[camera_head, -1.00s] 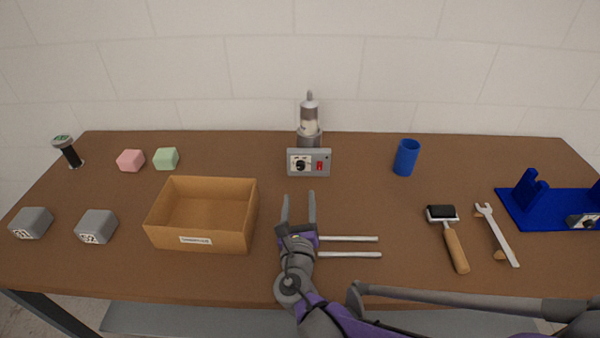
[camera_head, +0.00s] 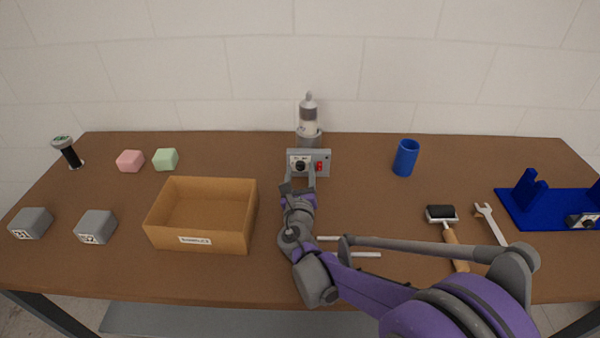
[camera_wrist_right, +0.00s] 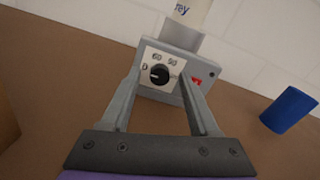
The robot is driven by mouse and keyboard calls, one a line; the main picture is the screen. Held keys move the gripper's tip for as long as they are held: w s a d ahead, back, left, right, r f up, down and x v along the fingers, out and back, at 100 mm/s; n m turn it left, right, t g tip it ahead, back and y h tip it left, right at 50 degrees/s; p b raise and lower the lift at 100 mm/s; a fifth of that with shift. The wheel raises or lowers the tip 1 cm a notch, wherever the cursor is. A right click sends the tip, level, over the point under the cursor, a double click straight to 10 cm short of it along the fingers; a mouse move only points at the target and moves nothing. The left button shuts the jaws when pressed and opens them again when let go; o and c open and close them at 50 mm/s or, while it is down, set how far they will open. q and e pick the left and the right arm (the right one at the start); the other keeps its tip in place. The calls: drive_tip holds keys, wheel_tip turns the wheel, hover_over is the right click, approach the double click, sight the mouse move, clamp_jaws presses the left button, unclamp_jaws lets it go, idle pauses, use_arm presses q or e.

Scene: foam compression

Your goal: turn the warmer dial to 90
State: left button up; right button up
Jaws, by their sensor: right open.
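The warmer's control box (camera_head: 323,157) stands at the back middle of the table, with a black dial (camera_head: 300,166) on a white plate. In the right wrist view the dial (camera_wrist_right: 159,75) has 60 and 90 printed above it, and a partly hidden mark at its left. A small white pointer mark seems to be on the dial's left side. My right gripper (camera_head: 302,174) is open in front of the box. In the wrist view its fingers (camera_wrist_right: 161,82) lie either side of the dial, apart from it as far as I can tell. My left gripper is not in view.
A red switch (camera_head: 319,167) sits right of the dial, close to the right finger. A bottle (camera_head: 308,118) stands in the warmer behind. A blue cup (camera_head: 406,158) is to the right and an open cardboard box (camera_head: 160,228) to the left. Two metal rods (camera_head: 366,255) lie below.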

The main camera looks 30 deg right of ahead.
clamp_jaws()
drive_tip(key=shift+m, duration=0.3)
drive_tip(key=m+p, duration=0.1)
drive_tip(key=m, duration=0.3)
drive_tip(key=shift+m, duration=0.3)
drive_tip(key=m+p, duration=0.1)
drive_tip(key=m, duration=0.5)
drive_tip(key=shift+m, duration=0.3)
drive_tip(key=m+p, duration=0.1)
drive_tip(key=m, duration=0.5)
drive_tip(key=m+p, duration=0.1)
drive_tip(key=m, duration=0.4)
drive_tip(key=shift+f+m, duration=0.1)
drive_tip(key=shift+m, duration=0.3)
drive_tip(key=shift+s, duration=0.1)
